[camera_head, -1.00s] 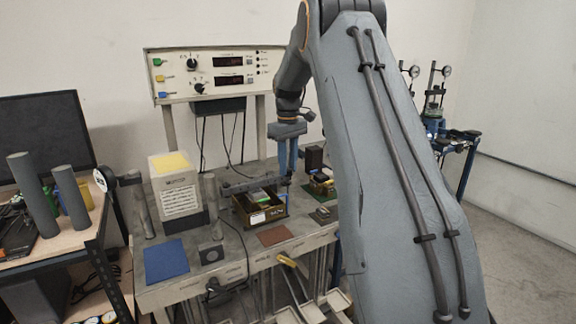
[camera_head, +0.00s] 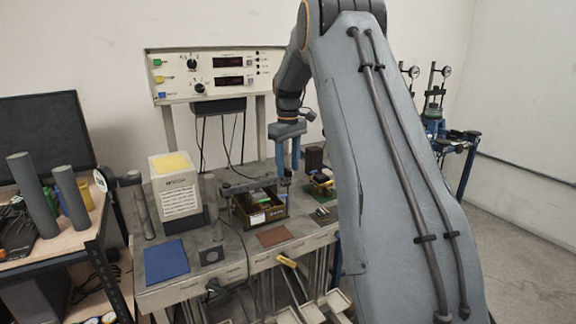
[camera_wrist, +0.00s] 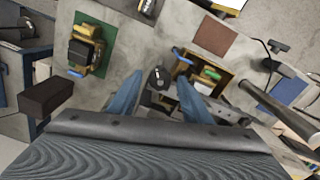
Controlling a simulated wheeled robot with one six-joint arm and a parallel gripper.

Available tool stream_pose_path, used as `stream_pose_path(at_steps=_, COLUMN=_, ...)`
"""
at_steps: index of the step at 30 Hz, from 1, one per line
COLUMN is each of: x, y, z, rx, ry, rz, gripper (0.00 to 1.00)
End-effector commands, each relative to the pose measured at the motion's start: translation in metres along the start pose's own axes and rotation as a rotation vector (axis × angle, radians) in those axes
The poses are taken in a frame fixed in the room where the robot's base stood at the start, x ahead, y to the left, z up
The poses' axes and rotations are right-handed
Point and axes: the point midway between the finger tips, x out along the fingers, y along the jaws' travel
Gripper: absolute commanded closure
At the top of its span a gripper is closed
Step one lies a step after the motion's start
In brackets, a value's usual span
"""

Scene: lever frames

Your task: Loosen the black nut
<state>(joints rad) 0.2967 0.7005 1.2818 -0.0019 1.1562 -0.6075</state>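A dark round knob-like piece, which looks like the black nut (camera_wrist: 158,78), shows between my fingers in the wrist view. It sits on the end of a grey bar fixture. In the head view my gripper (camera_head: 288,172) points down at the right end of the grey bar (camera_head: 246,185), and the nut cannot be made out there. My gripper also shows in the wrist view (camera_wrist: 158,84), with its two blue fingers apart, one on each side of the nut. I see a gap between fingers and nut; contact is not visible.
A box with small parts (camera_head: 262,217) stands beside the bar. A green mat with a device (camera_wrist: 92,46) and a dark block (camera_wrist: 46,97) lie on the other side. A blue mat (camera_head: 166,262) lies at the left. A white box (camera_head: 177,190) stands behind it.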

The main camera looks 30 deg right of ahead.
Motion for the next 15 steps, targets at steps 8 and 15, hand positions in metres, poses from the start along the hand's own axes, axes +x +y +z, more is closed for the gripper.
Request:
stream_pose_path(at_steps=8, x=-0.018, y=0.001, z=-0.001, rx=0.000, ry=0.003, rz=0.002, gripper=0.56)
stream_pose_path(at_steps=15, x=-0.056, y=0.001, z=-0.001, rx=0.000, ry=0.002, rz=0.002, gripper=0.56)
